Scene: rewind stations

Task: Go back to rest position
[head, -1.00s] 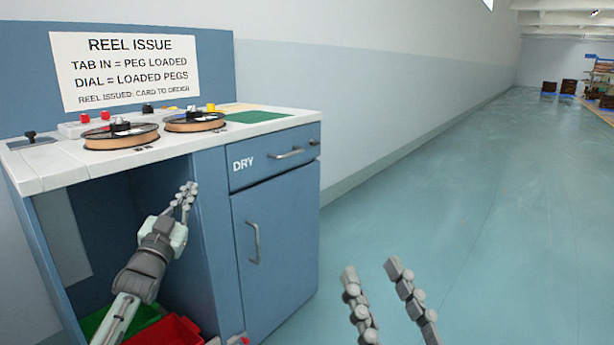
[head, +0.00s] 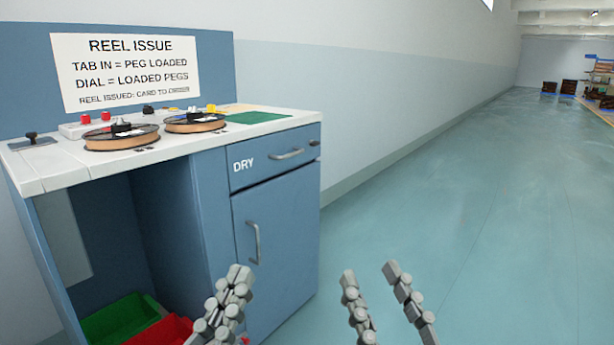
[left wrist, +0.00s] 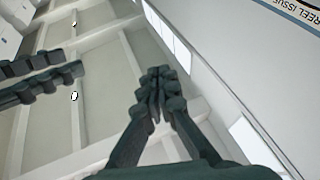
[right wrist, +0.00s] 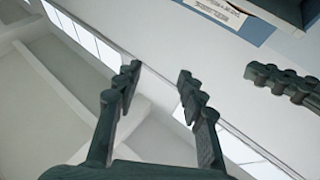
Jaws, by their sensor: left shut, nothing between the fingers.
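My left gripper (head: 240,275) is shut and empty, low in the middle of the head view, in front of the cabinet door. Its closed fingers (left wrist: 156,72) point up toward the ceiling in the left wrist view. My right gripper (head: 368,270) is open and empty, to the right of it over the floor. Its spread fingers (right wrist: 157,72) also show in the right wrist view. The left gripper's fingers (right wrist: 285,82) show at the right of that view. The two grippers are apart, with a small gap between them.
A blue cabinet (head: 275,245) with a white top (head: 60,170) stands at left. Two reels (head: 120,136) (head: 194,122) lie on top. A green bin (head: 120,318) and a red bin (head: 160,332) sit in its open bay. The floor (head: 460,220) to the right is clear.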

